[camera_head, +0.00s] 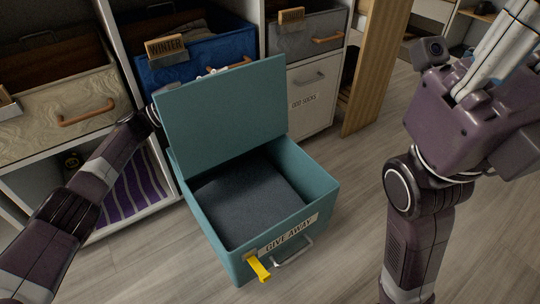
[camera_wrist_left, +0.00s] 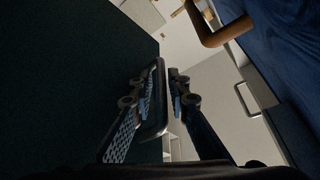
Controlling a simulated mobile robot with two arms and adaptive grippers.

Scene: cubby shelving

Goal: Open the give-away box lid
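The teal give-away box (camera_head: 325,193) stands on the floor with its front label and metal handle facing me. Its lid (camera_head: 225,115) is raised, standing steeply up at the box's rear left. Dark grey material (camera_head: 248,200) lies inside. My left arm reaches in from the left and passes behind the lid. My left gripper (camera_head: 220,69) is mostly hidden there, with only small parts showing above the lid's top edge.
Cubby shelving stands behind the box, with a blue WINTER bin (camera_head: 185,62), a grey bin (camera_head: 307,35) and a white sock drawer (camera_head: 311,92). A wooden panel (camera_head: 378,65) stands right of it. Floor in front is clear.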

